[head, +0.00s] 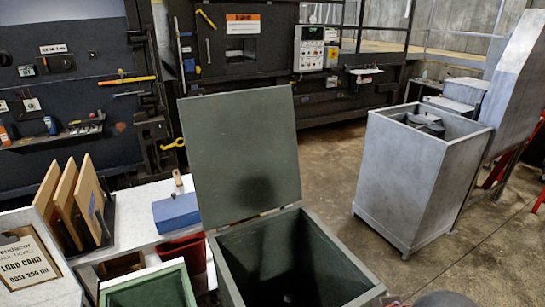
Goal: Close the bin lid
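The dark green bin (222,272) stands at the bottom centre, and its near part is cut off by the picture's lower edge. Its lid (240,150) is open. The lid stands up from the bin's back edge, with its flat inner face towards me and a dark shadow low on it. The inside of the bin is dark, and I cannot make out what is in it. My gripper is not recognisable in this view.
A grey bin (410,180) stands at the right on the concrete floor (325,165), with bare floor between. At the left, a white bench (140,222) holds a blue box (177,213) and upright boards (72,205). A dark rounded shape (443,299) shows at the lower edge.

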